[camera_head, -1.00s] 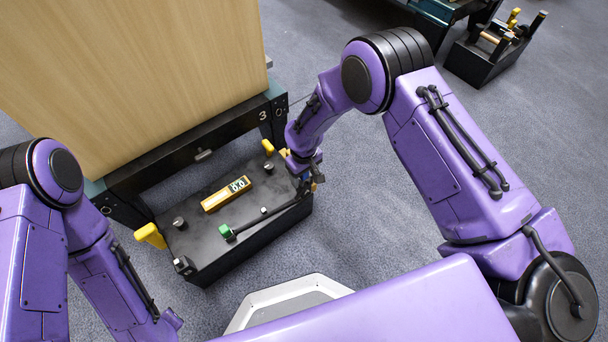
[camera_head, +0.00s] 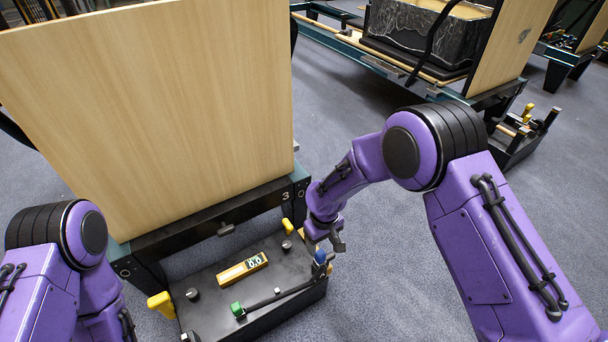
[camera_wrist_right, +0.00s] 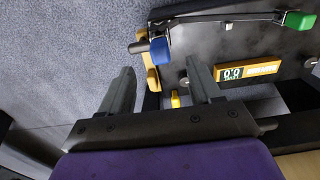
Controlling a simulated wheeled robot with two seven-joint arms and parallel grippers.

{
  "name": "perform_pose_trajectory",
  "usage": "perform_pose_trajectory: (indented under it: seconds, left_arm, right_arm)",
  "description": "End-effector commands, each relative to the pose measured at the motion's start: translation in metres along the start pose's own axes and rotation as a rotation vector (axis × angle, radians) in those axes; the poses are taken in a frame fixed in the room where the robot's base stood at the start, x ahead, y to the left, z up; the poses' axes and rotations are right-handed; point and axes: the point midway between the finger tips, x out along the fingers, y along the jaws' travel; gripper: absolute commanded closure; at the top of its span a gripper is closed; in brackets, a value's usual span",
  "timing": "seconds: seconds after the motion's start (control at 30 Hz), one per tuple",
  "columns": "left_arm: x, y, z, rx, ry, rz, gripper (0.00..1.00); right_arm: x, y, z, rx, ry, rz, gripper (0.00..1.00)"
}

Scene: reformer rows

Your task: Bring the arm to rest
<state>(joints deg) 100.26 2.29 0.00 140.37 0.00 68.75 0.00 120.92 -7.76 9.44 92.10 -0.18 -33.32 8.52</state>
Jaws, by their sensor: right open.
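My right gripper (camera_head: 331,241) is at the right end of a black control box on the floor, close above a blue knob (camera_head: 320,257). In the right wrist view, the two fingers of my right gripper (camera_wrist_right: 158,78) stand wide apart with nothing between them. The blue knob (camera_wrist_right: 160,52) shows beyond the fingertips; the gripper is not closed on it. My right arm is bent and reaches forward. My left arm (camera_head: 75,260) hangs down at the left, and its gripper is outside the picture.
The black box (camera_head: 205,313) carries a yellow display unit (camera_head: 242,268), a green knob (camera_head: 238,310) and a yellow handle (camera_head: 161,304). A tall wooden panel (camera_head: 150,120) stands behind it. Another reformer (camera_head: 400,65) and box stand at the back right. Carpet is clear between.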

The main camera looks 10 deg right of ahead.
Motion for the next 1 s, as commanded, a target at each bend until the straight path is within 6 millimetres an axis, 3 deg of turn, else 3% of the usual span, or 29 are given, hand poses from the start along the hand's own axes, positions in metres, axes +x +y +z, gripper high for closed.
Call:
perform_pose_trajectory:
  seconds: [0.17,0.27,0.4,0.57,0.73,0.87,0.9,1.0]
  left_arm:
    - [0.0,0.0,0.0,0.0,0.0,0.0,0.57]
    - [0.0,0.0,0.0,0.0,0.0,0.0,0.57]
    - [0.0,0.0,0.0,0.0,0.0,0.0,0.57]
    - [0.0,0.0,0.0,0.0,0.0,0.0,0.57]
    - [0.0,0.0,0.0,0.0,0.0,0.0,0.57]
    - [0.0,0.0,0.0,0.0,0.0,0.0,0.57]
    - [-0.021,-0.002,-0.008,0.0,-0.001,0.0,0.57]
    - [-0.053,-0.005,-0.022,0.0,0.001,0.0,0.57]
  right_arm:
    - [0.008,-0.001,0.007,0.021,0.003,-0.01,0.37]
    - [0.039,-0.003,0.036,0.121,0.03,-0.043,0.37]
    - [0.091,0.002,0.115,0.378,0.109,-0.061,0.37]
    - [0.11,0.017,0.2,0.628,0.195,0.014,0.37]
    - [0.101,0.036,0.278,0.806,0.26,0.141,0.37]
    - [0.08,0.05,0.331,0.908,0.304,0.259,0.37]
    - [0.056,0.052,0.33,0.913,0.317,0.266,0.37]
    - [0.022,0.052,0.327,0.91,0.32,0.262,0.37]
